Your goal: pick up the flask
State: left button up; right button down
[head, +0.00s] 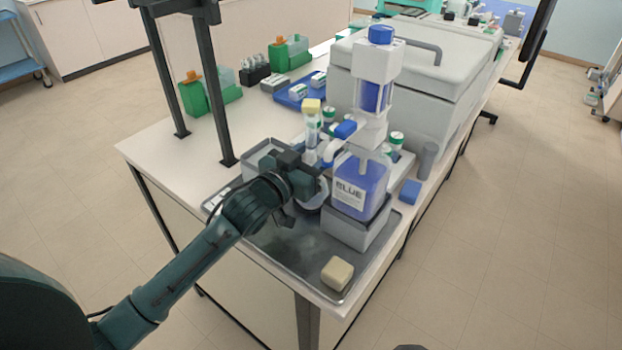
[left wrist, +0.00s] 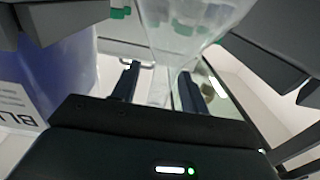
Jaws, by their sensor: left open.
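A clear, see-through vessel (left wrist: 190,35), which looks like the flask, fills the upper middle of the left wrist view. It narrows toward the space between my fingertips. In the head view a clear upright vessel with a yellow top (head: 311,124) stands just behind my left gripper (head: 314,190); its lower part is hidden, and I cannot tell if it is the same thing. My left gripper is open, and its two fingers also show in the left wrist view (left wrist: 158,85). Whether they touch the vessel is unclear. My right gripper is not in view.
A blue-filled bottle labelled BLUE (head: 360,185) stands close right of my left gripper, on a grey block (head: 352,234). A metal tray (head: 290,245) lies beneath, with a beige block (head: 337,273) near its front corner. A black frame (head: 212,75) stands left.

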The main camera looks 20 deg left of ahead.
pick_arm(q)
jog(key=shift+w+d, duration=0.1)
jog(key=shift+w, duration=0.2)
jog(key=shift+c, duration=0.3)
jog(key=c, duration=0.8)
jog(key=shift+o, duration=0.2)
jog(key=shift+r, duration=0.15)
